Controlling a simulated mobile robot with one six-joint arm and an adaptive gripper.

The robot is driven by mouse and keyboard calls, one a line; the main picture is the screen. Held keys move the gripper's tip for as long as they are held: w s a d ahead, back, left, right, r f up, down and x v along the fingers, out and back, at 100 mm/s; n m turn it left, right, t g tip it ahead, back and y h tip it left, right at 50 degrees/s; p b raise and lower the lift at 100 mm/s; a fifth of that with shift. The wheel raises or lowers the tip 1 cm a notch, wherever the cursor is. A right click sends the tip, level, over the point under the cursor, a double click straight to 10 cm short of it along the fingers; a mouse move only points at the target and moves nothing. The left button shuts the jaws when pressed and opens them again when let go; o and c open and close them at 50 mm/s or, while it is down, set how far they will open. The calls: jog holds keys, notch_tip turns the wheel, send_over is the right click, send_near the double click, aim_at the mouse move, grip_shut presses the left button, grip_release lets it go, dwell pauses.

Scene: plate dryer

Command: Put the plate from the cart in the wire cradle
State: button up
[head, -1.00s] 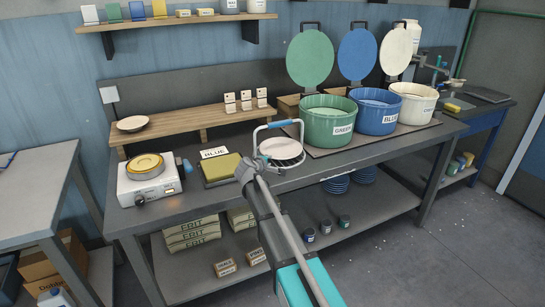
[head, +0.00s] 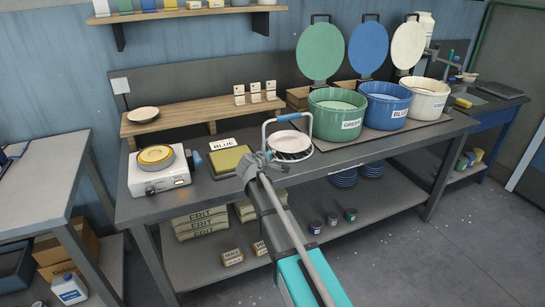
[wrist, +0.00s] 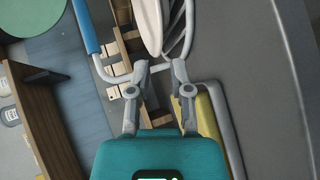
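The wire cradle (head: 312,127), a wire frame with a blue handle, stands on the grey workbench. A white plate (head: 290,141) is in it. In the wrist view the plate (wrist: 151,22) shows edge-on at the top, beside the cradle's wires and blue handle (wrist: 84,26). My gripper (head: 259,160) is at the cradle's near left side in the head view. In the wrist view its two fingers (wrist: 160,66) are apart, with no plate between them. The fingertips are close to a cradle wire; I cannot tell whether they touch it. I cannot make out a cart.
Left of my gripper are a yellow-green sponge pad (head: 230,160) and a white hotplate (head: 160,180). Green (head: 335,122), blue (head: 383,113) and cream (head: 426,103) tubs stand to the right, lids raised. Another plate (head: 143,114) sits on the wooden riser (head: 185,118).

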jog(key=s+d+f+m+g+y, duration=0.2)
jog(key=s+d+f+m+g, duration=0.1)
jog(key=s, duration=0.8)
jog(key=s+d+f+m+g+y, duration=0.2)
jog(key=s+f+m+g, duration=0.3)
jog(key=s, duration=0.6)
jog(key=s+d+f+m+g+y, duration=0.2)
jog(key=s+d+f+m+g, duration=0.2)
jog(key=s, duration=0.8)
jog(key=shift+d+y, duration=0.2)
jog(key=shift+y, duration=0.1)
